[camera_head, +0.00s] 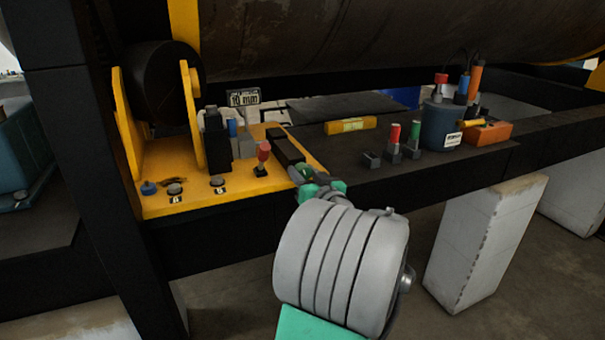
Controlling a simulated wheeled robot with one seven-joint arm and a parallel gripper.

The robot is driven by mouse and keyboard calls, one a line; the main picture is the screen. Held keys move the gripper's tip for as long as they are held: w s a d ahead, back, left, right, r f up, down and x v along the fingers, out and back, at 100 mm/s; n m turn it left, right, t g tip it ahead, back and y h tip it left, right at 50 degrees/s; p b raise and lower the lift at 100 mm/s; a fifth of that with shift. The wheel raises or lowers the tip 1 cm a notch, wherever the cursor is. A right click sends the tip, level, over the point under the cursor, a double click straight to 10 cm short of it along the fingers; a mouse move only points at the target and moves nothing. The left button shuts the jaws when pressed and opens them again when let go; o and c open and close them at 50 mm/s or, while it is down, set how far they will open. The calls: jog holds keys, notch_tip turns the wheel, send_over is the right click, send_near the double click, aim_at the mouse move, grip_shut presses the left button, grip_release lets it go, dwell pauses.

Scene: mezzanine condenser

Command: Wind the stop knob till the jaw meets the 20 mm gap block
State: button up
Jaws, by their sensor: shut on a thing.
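My gripper (306,178) is at the front right corner of the yellow plate (215,196), at the near end of a black bar (284,148). Its fingers are shut on what looks like the stop knob, which they mostly hide.
A red-topped lever (262,158) stands left of my gripper. To the right are a yellow level (350,125), red (394,136) and green (414,136) handled tools, a dark tool cup (440,127) and an orange box (487,133). A roller (166,82) stands left.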

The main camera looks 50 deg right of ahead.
aim_at(305, 176)
grip_shut()
jog(key=shift+m+b, duration=0.35)
jog(key=shift+m, duration=0.45)
jog(key=o, duration=1)
grip_release()
jog(key=shift+o, duration=0.2)
jog(key=shift+s+a+f, duration=0.1)
jog(key=shift+s+a, duration=0.05)
jog(key=shift+s, duration=0.1)
jog(key=b+v, duration=0.3)
jog(key=v, duration=0.3)
jog(key=shift+s+a, duration=0.1)
jog(key=shift+s, duration=0.1)
jog(key=shift+s+a, duration=0.25)
jog(key=shift+s, duration=0.05)
